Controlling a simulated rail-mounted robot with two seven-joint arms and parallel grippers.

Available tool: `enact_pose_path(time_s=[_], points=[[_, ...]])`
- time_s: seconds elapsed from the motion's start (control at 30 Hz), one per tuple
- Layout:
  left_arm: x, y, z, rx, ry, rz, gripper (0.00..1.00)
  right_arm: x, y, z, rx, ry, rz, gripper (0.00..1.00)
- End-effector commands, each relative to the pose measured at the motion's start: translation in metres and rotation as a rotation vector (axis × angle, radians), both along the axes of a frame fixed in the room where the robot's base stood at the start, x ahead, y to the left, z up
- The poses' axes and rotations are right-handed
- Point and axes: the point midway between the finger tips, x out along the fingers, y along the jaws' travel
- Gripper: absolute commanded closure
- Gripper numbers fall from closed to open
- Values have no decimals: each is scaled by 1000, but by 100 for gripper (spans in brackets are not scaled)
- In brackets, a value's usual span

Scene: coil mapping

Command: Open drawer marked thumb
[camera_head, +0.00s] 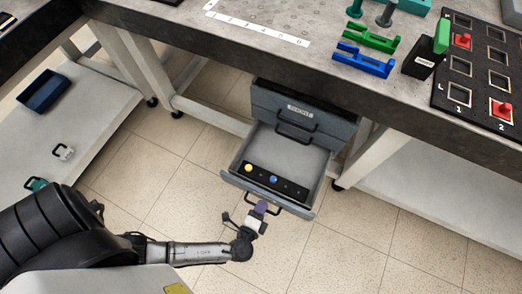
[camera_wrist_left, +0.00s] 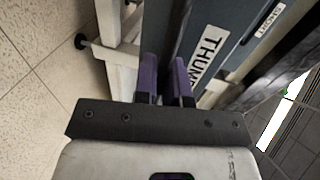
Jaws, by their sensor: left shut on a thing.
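A grey drawer cabinet (camera_head: 283,105) hangs under the bench. Its lowest visible drawer (camera_head: 237,161) is pulled out toward me, and its inside shows. In the left wrist view, a drawer front bears a white label starting "THUM" (camera_wrist_left: 205,53); its end is hidden. My left gripper (camera_head: 262,207) is at the front of the open drawer, at its dark handle (camera_head: 294,211). In the left wrist view, the purple fingers of the gripper (camera_wrist_left: 165,78) stand on either side of the dark handle bar (camera_wrist_left: 179,28) and are shut on it. My right gripper is not in view.
A black strip (camera_head: 288,185) with a yellow and a blue round piece lies in the open drawer. The grey bench (camera_head: 330,85) is above, with blue and green holders and a black board (camera_head: 478,80). The tiled floor (camera_head: 345,240) in front is clear.

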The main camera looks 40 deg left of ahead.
Motion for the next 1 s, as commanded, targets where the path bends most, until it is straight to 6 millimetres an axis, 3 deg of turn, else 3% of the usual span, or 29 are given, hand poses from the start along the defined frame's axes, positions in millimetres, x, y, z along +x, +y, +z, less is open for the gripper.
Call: enact_pose_path(time_s=[0.27, 0.57, 0.73, 1.0], points=[[0, 0, 0, 0, -1, -1, 65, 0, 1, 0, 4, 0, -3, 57], [-3, -1, 1, 0, 1, -1, 65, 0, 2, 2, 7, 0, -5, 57], [-24, -7, 7, -1, 3, -2, 65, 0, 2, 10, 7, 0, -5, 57], [-75, -23, 19, 0, 3, -2, 65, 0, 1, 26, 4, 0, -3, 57]])
